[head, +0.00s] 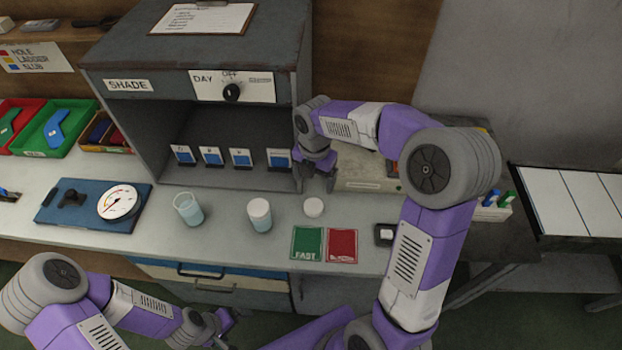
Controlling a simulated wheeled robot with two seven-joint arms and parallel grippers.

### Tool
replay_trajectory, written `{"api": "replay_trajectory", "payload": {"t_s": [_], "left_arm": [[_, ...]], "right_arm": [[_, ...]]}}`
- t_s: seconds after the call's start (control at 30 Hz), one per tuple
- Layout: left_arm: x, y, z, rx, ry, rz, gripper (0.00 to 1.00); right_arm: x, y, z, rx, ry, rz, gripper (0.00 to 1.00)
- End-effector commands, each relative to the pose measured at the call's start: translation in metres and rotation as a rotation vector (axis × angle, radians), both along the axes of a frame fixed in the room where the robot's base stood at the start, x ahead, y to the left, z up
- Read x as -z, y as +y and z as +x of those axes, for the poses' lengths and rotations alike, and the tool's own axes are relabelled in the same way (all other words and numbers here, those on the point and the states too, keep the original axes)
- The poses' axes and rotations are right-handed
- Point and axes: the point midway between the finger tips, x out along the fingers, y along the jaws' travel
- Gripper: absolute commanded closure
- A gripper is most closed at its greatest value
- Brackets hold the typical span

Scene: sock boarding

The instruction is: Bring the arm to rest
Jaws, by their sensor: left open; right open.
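My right arm (415,250) reaches up over the right part of the bench and bends back left. Its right gripper (318,181) points down, open and empty, at the right front edge of the shade cabinet. My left arm (140,310) is low at the bottom left, in front of the bench. Its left gripper (224,322) is small and partly hidden by its own wrist; it is open, and nothing shows in it.
The shade cabinet (200,85) holds several small labelled cards.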

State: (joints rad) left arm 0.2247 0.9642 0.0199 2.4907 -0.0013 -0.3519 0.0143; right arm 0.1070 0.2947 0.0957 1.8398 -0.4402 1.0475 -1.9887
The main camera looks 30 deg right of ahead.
Motion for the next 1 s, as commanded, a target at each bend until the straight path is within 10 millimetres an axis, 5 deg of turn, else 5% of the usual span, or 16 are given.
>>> {"api": "replay_trajectory", "payload": {"t_s": [0.37,0.67,1.0], "left_arm": [[-0.005,0.0,0.0,0.0,0.0,0.0,0.02],[-0.055,0.0,0.0,0.0,0.0,0.0,0.02],[-0.083,0.0,0.0,0.0,0.0,0.0,0.02]], "right_arm": [[-0.009,0.0,0.0,0.0,-0.001,0.001,0.15],[-0.058,0.0,0.0,0.0,-0.001,0.001,0.15],[-0.086,0.0,0.0,0.0,0.0,0.0,0.15]]}}
